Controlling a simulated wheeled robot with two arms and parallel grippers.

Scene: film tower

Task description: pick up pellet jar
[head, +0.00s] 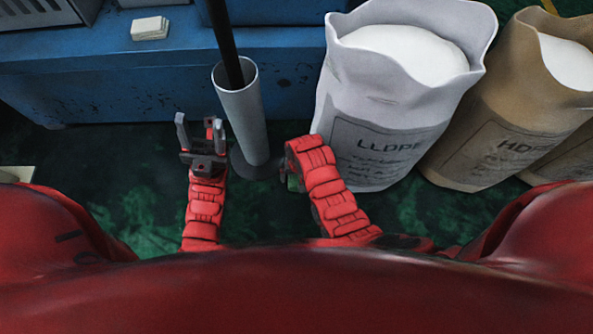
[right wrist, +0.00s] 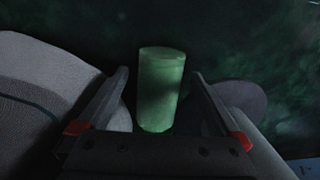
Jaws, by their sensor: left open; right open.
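A pale green, see-through cylinder, which looks like the pellet jar (right wrist: 161,85), shows in the right wrist view between the two fingers of my right gripper (right wrist: 160,76). Dark gaps show on both sides of it, and I cannot tell how far ahead of the fingertips it is. In the head view my right gripper (head: 287,174) points down beside the white sack, mostly hidden by its own wrist. A small green patch (head: 293,183) shows there, perhaps the jar. My left gripper (head: 200,131) is open and empty, left of the grey tube.
A grey tube (head: 243,115) with a black pole in it stands on a round base between my grippers. A white LLDPE sack (head: 375,150) stands close right of my right gripper, with a brown HDPE sack (head: 490,150) beyond. A blue machine base (head: 120,90) blocks the back.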

